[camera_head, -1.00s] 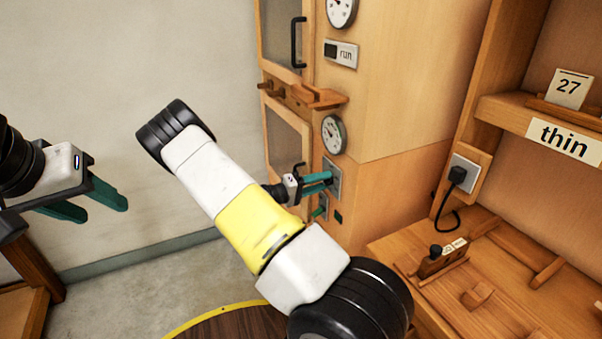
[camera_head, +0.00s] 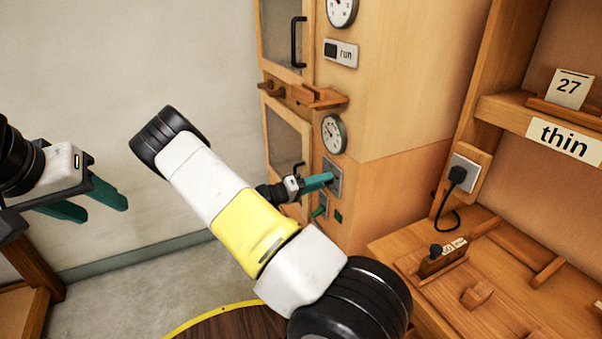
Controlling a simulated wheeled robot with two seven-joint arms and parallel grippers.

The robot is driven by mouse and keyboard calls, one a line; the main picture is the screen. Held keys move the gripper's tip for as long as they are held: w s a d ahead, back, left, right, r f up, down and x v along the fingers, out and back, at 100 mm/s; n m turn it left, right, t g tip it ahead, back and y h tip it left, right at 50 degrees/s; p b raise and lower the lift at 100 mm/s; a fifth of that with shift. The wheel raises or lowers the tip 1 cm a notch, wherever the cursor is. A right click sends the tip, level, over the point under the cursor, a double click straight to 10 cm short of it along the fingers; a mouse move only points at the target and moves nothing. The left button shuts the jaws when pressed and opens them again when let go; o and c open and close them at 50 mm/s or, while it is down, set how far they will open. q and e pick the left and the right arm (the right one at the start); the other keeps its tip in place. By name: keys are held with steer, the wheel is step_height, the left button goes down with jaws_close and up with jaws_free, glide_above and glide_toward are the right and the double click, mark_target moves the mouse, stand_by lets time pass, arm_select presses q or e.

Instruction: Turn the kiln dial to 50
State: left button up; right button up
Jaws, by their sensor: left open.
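The kiln is the tall wooden cabinet (camera_head: 385,110) with mesh-panelled doors. A round white gauge (camera_head: 333,134) is on its front, and another gauge (camera_head: 341,12) is above, cut by the top edge. A grey plate (camera_head: 335,168) sits below the lower gauge. My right gripper (camera_head: 328,180) has its teal fingertips at this plate. The fingers cover whatever knob is there, and one finger hides the other, so I cannot tell their gap. No dial number is readable. My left gripper (camera_head: 105,203) is open and empty at the left, before the wall.
A "run" sign (camera_head: 341,53) is between the gauges. A wooden latch (camera_head: 318,96) juts out below it. A wooden bench (camera_head: 500,280) with a plug (camera_head: 458,176) and a "thin" shelf label (camera_head: 564,138) is at the right.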

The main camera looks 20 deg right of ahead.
steer(key=o, duration=0.4)
steer(key=a, duration=0.8)
steer(key=shift+s, duration=0.3)
steer(key=shift+d, duration=0.1)
